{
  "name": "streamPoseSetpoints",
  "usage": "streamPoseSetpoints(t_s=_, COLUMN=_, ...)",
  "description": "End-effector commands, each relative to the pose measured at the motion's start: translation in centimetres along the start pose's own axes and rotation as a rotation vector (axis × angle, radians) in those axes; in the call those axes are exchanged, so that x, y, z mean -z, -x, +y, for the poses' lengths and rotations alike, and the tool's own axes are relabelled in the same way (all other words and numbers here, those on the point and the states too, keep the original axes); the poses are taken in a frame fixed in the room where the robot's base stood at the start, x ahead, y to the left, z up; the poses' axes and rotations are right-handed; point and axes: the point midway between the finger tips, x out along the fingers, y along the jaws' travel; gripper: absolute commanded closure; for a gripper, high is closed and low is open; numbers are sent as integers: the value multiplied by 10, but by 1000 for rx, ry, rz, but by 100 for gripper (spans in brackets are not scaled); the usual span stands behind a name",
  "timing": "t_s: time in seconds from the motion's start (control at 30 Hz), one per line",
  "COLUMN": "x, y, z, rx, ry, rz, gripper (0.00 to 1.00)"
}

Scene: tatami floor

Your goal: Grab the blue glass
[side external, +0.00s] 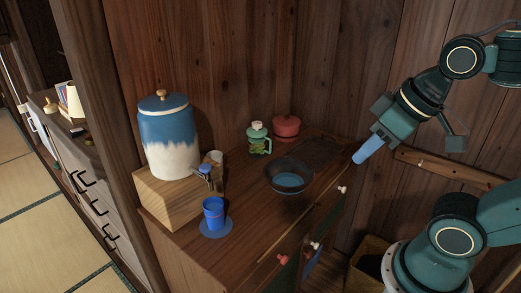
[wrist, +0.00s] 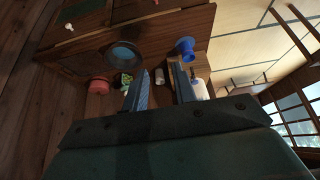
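The blue glass (side external: 213,213) stands upright on a round blue coaster (side external: 215,232) on the wooden cabinet top, in front of the dispenser's tap. My gripper (side external: 367,149) is raised at the right, past the cabinet's right end and well apart from the glass. In the wrist view the two fingers of my gripper (wrist: 160,80) are spread with nothing between them.
A blue and white dispenser (side external: 168,138) sits on a wooden box (side external: 160,199). A dark bowl (side external: 287,177), a green jar (side external: 259,141), a red lidded pot (side external: 286,127) and a dark board (side external: 318,152) stand between gripper and glass or behind. A wooden wall closes the back.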

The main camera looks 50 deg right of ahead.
Motion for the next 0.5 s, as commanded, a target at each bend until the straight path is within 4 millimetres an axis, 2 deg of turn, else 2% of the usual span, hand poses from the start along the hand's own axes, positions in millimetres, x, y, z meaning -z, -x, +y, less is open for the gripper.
streamPoseSetpoints(t_s=0.03, x=0, y=0, z=0, rx=0, ry=0, rz=0, gripper=63)
streamPoseSetpoints(t_s=0.23, x=0, y=0, z=0, rx=0, ry=0, rz=0, gripper=24)
streamPoseSetpoints(t_s=0.5, x=0, y=0, z=0, rx=0, ry=1, rz=0, gripper=24)
